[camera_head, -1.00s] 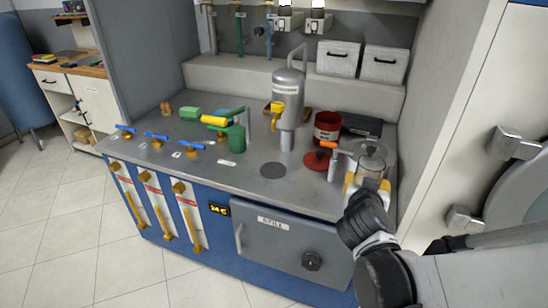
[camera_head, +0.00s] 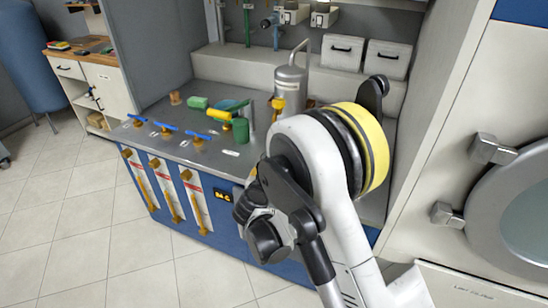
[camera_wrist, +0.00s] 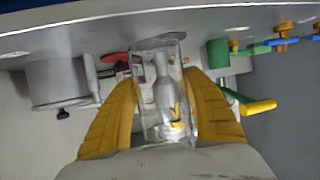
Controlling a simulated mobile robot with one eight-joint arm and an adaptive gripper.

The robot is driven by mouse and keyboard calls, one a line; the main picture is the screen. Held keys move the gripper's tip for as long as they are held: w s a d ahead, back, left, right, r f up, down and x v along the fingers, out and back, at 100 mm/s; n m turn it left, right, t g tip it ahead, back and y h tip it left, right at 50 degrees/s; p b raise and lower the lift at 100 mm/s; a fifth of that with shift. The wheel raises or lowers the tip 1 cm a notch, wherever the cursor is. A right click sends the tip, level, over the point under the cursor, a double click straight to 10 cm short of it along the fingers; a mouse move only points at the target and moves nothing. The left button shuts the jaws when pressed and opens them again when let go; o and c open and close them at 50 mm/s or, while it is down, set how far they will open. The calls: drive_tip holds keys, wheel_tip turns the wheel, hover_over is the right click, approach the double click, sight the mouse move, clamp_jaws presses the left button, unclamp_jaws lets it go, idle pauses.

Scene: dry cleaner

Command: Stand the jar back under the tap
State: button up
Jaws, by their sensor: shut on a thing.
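My gripper (camera_wrist: 164,72) is shut on the clear glass jar (camera_wrist: 163,100), its two yellow fingers on either side of it in the wrist view. In the head view my arm hides the jar and nearly all of the gripper, which is near the counter's front edge. The yellow tap (camera_head: 278,103) is on the grey metal still (camera_head: 291,82), partly hidden behind my arm. The wrist view shows metal and yellow parts through the glass. I cannot tell whether the jar touches the counter.
The grey counter (camera_head: 190,148) has blue levers (camera_head: 166,128) at its left and a green container (camera_head: 240,130) beside the still. White boxes (camera_head: 387,58) stand on the back ledge. In the wrist view, a red disc (camera_wrist: 113,57) and a grey cylinder (camera_wrist: 58,82) are left of the jar.

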drive_tip(key=shift+w+a+f, duration=0.3)
drive_tip(key=shift+a+f, duration=0.15)
drive_tip(key=shift+a, duration=0.15)
drive_tip(key=shift+w+a+f, duration=0.3)
drive_tip(key=shift+a+f, duration=0.15)
drive_tip(key=shift+a, duration=0.1)
drive_tip(key=w+b, duration=0.1)
drive_tip(key=w, duration=0.4)
drive_tip(key=w+d+b, duration=0.1)
drive_tip(key=w+b, duration=0.1)
drive_tip(key=w, duration=0.3)
drive_tip(key=w+d+b, duration=0.1)
drive_tip(key=w, duration=0.4)
drive_tip(key=shift+f, duration=0.1)
drive_tip(key=shift+w+d+b, duration=0.1)
drive_tip(key=shift+w+b, duration=0.45)
drive_tip(key=shift+w, duration=0.35)
wheel_tip(320, 180, down, 4)
drive_tip(key=shift+r+b, duration=0.2)
drive_tip(key=shift+b, duration=0.95)
drive_tip(key=shift+s+r, duration=0.1)
drive_tip(key=shift+r, duration=0.1)
drive_tip(key=shift+f, duration=0.15)
drive_tip(key=o, duration=1.3)
drive_tip(key=shift+o, duration=0.3)
